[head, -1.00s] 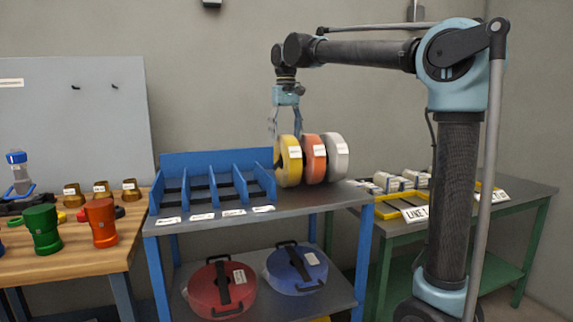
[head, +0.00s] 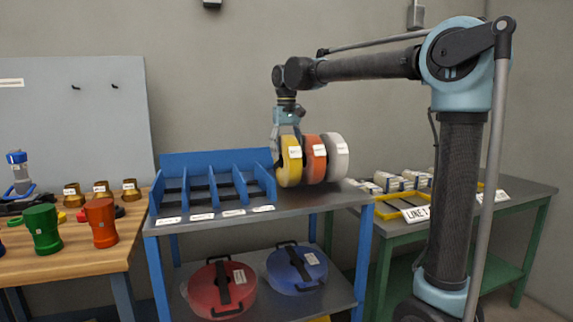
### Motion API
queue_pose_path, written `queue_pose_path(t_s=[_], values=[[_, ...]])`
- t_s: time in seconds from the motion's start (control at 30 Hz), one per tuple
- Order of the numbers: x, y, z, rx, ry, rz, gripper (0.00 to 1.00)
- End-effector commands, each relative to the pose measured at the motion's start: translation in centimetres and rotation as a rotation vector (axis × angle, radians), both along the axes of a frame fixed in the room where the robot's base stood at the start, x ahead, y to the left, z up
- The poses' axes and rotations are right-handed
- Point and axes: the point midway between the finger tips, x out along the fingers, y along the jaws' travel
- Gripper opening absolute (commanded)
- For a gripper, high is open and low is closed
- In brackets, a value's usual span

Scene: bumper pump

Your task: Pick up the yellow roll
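The yellow roll (head: 290,163) stands on edge on the blue shelf cart's top, at the left end of a row of rolls, with a small white label on it. The orange roll (head: 315,160) and the white roll (head: 337,158) stand to its right. My gripper (head: 286,141) points down at the top of the yellow roll. Its fingers reach to the roll's upper rim and partly behind it. The rolls hide part of the fingertips, so I cannot tell whether they touch the roll or how far they are apart.
A blue divided rack (head: 214,190) stands just left of the rolls on the cart top (head: 300,205). Red (head: 222,287) and blue (head: 297,268) reels lie on the lower shelf. A green bench (head: 520,192) with a yellow tray stands right. A wooden bench (head: 75,235) holds coloured fittings at left.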

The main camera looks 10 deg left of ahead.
Motion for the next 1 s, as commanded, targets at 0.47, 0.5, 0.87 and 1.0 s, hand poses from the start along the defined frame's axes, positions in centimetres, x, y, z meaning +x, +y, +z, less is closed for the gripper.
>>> queue_pose_path(t_s=[0.47,0.5,0.87,1.0], values=[[0.0,0.0,0.1,0.0,0.0,0.0,0.0],[0.0,0.0,0.1,0.0,0.0,0.0,0.0],[0.0,0.0,2.8,0.0,0.0,0.0,0.0],[0.0,0.0,5.1,0.0,0.0,0.0,0.0]])
